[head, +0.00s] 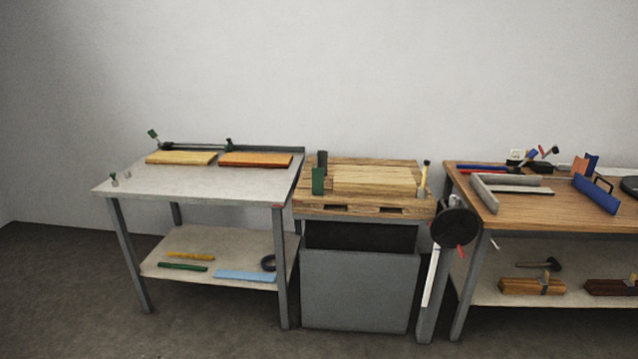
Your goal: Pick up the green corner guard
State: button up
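A green upright piece (318,181), which looks like the corner guard, stands at the left front corner of the wooden pallet (360,205) in the middle of the head view. A dark cylinder (322,160) is just behind it. A stack of pale boards (374,181) lies to its right on the pallet. My gripper does not show in this view, so nothing can be told of its fingers.
A grey-topped table (190,190) with two boards stands left; its lower shelf holds a thin green strip (183,267). A wooden workbench (530,213) stands right. A post with a black disc (455,227) stands between pallet and workbench. The floor in front is clear.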

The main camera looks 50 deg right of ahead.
aim_at(317, 173)
jog(key=i, duration=0.9)
jog(key=u, duration=0.05)
